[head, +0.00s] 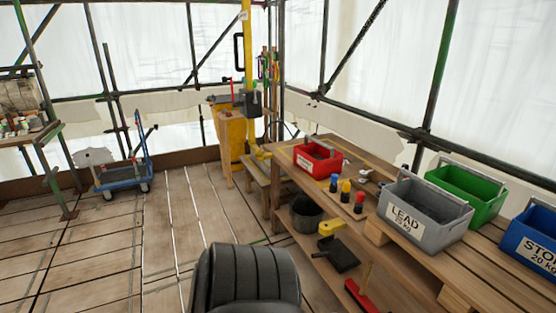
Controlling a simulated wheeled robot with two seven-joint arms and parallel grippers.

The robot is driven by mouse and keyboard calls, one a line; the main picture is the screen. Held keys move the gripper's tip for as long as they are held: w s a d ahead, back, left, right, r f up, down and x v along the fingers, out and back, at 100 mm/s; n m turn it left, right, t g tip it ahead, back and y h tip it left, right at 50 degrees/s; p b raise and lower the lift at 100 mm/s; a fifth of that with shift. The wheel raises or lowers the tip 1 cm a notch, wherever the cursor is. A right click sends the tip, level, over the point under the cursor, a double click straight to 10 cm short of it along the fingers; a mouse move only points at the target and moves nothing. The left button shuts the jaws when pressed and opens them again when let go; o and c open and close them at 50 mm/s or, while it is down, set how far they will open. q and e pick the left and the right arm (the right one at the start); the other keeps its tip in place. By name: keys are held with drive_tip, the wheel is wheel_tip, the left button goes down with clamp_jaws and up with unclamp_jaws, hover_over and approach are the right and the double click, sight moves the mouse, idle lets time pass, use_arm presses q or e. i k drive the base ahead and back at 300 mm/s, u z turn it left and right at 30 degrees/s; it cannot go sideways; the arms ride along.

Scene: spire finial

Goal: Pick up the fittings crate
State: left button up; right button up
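No crate with a readable "fittings" label is in view. A small red crate (322,164) with a white label too small to read stands on the wooden workbench (345,216) along the right side. A grey crate (437,222) labelled LEAD stands nearer on the bench. A green crate (489,202) is behind it, its label not visible. A blue crate (514,236), whose label starts with STO, is cut off at the right edge. Neither of my grippers is in view.
Small blue, yellow and red bottles (346,190) stand beside the red crate. A black bucket (306,212) and a dustpan (338,252) are below the bench top. A blue trolley (122,177) stands at the back left. The plank floor (120,240) at left is clear.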

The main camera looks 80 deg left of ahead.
sight(318, 155)
drive_tip(key=u, duration=2.2)
